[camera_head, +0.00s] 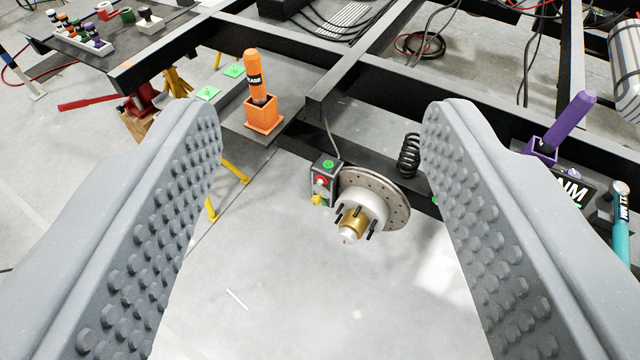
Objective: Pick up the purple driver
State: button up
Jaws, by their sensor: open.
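The purple driver (569,121) stands tilted in a small purple holder (541,149) at the right of the view, on the dark chassis frame. Its handle points up and to the right. Its lower end is hidden inside the holder. My gripper (322,125) is open and empty, with its two grey studded fingers wide apart on the left and right. The purple driver lies outside the gap, beyond the right finger and to its right.
An orange driver (254,75) stands in an orange holder (263,115) left of centre. A brake disc with hub (376,200), a button box (325,180) and a black spring (409,155) are between the fingers. A teal-handled tool (621,215) is at far right. Chassis beams cross behind.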

aim_at(585, 99)
jog(key=z, duration=0.3)
jog(key=i, duration=1.65)
jog(key=z, duration=0.25)
